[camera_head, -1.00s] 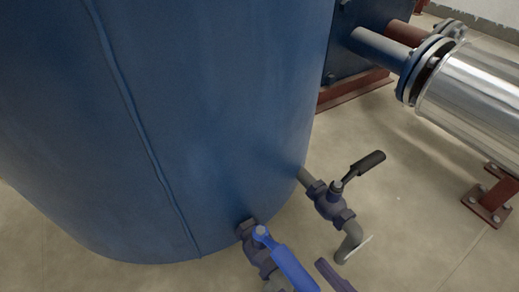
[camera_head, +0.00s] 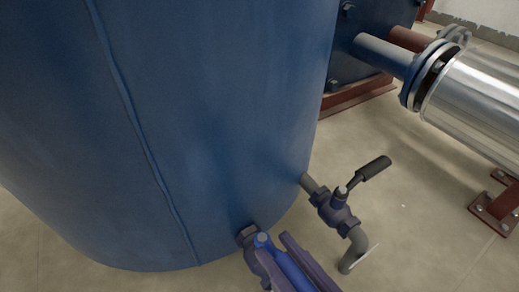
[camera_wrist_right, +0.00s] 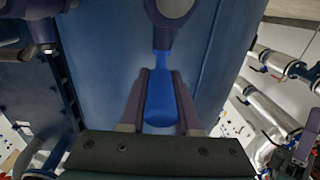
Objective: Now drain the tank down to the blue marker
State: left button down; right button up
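The large blue tank (camera_head: 200,110) fills the left and middle of the head view. A valve low on its wall has a blue lever handle (camera_head: 288,268); the handle also shows in the wrist view (camera_wrist_right: 160,100). My right gripper (camera_head: 283,258) has one finger on each side of this handle, as the wrist view (camera_wrist_right: 160,88) also shows. The fingers look close to the handle, but whether they press on it is unclear. A second valve with a black lever (camera_head: 370,170) stands to the right. I see no blue marker.
A downturned outlet pipe (camera_head: 355,245) hangs from the black-levered valve, close to the right of my right gripper. A shiny metal cylinder (camera_head: 475,100) on a red-brown foot (camera_head: 492,208) lies at the right. The floor between is clear.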

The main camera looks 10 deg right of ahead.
grip_shut()
dwell(0.9)
